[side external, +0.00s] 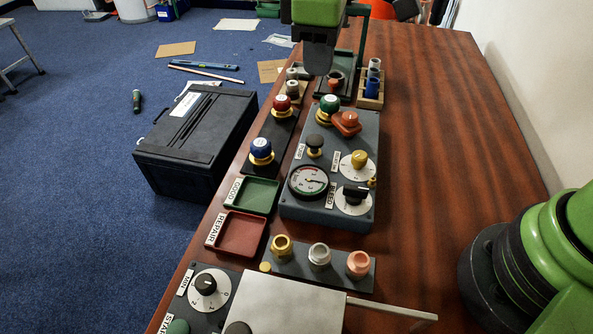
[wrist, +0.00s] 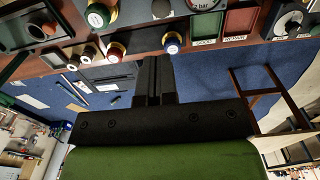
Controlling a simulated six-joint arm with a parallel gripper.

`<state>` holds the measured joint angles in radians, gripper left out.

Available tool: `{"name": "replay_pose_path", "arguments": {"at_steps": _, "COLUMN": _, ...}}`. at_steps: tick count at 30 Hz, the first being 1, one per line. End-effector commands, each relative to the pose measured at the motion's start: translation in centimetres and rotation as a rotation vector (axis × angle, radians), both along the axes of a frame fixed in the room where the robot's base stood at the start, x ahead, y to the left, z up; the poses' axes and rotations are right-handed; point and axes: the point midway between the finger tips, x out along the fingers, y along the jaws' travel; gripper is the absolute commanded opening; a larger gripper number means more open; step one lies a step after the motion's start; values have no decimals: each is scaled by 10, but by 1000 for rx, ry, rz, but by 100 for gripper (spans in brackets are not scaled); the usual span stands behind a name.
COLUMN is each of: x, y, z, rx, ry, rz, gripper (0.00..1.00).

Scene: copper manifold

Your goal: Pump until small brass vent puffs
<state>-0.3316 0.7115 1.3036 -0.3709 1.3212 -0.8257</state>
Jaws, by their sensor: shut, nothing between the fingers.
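A grey panel (side external: 332,213) on the wooden table carries the controls. A black plunger knob with a brass collar (side external: 315,145) stands near its left edge; a black knob also shows in the wrist view (wrist: 162,8). A round gauge (side external: 308,181) sits in front of it, its reading too small to tell. A small brass fitting (side external: 373,183), perhaps the vent, is at the panel's right edge; no puff shows. My gripper (side external: 319,68) is shut and empty, above the table behind the panel. Its closed fingers also show in the wrist view (wrist: 154,80).
Red (side external: 282,104) and blue (side external: 261,149) knobs stand left of the panel. The panel also has green (side external: 329,106), orange (side external: 347,122), yellow (side external: 359,158) and bleed (side external: 354,195) knobs. Green (side external: 258,193) and red (side external: 240,234) trays lie nearby.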

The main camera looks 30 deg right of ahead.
Motion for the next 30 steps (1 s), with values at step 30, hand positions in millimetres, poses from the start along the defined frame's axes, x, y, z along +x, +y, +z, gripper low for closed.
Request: {"name": "replay_pose_path", "arguments": {"at_steps": 30, "x": -3, "y": -1, "z": -12, "rx": -4, "ry": 12, "rz": -2, "gripper": 0}}
